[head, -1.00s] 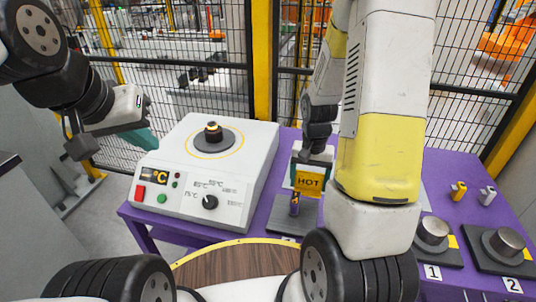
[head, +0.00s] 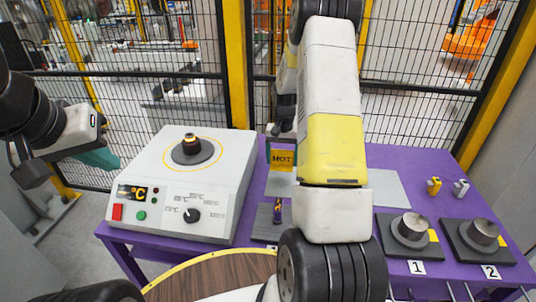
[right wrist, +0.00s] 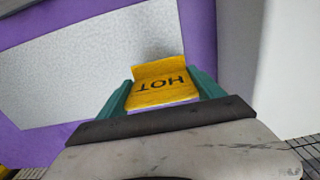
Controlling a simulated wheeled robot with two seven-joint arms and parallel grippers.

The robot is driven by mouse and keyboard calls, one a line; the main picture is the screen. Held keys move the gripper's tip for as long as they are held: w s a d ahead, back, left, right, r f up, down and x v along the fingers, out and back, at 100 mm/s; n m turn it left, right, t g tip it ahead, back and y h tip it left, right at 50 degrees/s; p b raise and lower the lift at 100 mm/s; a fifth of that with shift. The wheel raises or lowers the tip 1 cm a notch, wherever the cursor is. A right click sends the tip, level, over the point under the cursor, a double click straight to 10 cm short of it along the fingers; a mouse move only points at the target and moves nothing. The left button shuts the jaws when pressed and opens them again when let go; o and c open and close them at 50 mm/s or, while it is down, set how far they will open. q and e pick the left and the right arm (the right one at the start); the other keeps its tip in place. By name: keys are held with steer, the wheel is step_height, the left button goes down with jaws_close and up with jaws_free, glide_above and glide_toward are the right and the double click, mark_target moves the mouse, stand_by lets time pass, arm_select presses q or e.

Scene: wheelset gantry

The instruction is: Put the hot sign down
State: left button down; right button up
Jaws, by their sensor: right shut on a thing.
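The yellow hot sign (head: 282,159) is held upright by my right gripper (head: 281,136), beyond the dark grey pad and just right of the heater. In the right wrist view the sign (right wrist: 163,84) is between the two teal fingers, with HOT upside down. A light grey speckled plate (right wrist: 75,60) on the purple table lies beyond it; I cannot tell whether the sign touches anything below. My right arm hides part of the table. My left gripper (head: 100,158) hangs empty left of the heater; its finger gap is not clear.
The white heater (head: 177,177) has a dark ringed piece on top. A small purple and gold piece (head: 278,211) stands on the dark pad (head: 265,232). Numbered stands (head: 409,231) and small yellow and silver pieces (head: 434,186) are at right. A mesh fence is behind.

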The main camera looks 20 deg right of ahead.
mark_target(282, 165)
steer(key=shift+f, duration=1.8)
steer(key=shift+f, duration=0.15)
steer(key=o, duration=1.4)
steer(key=shift+c, duration=0.2)
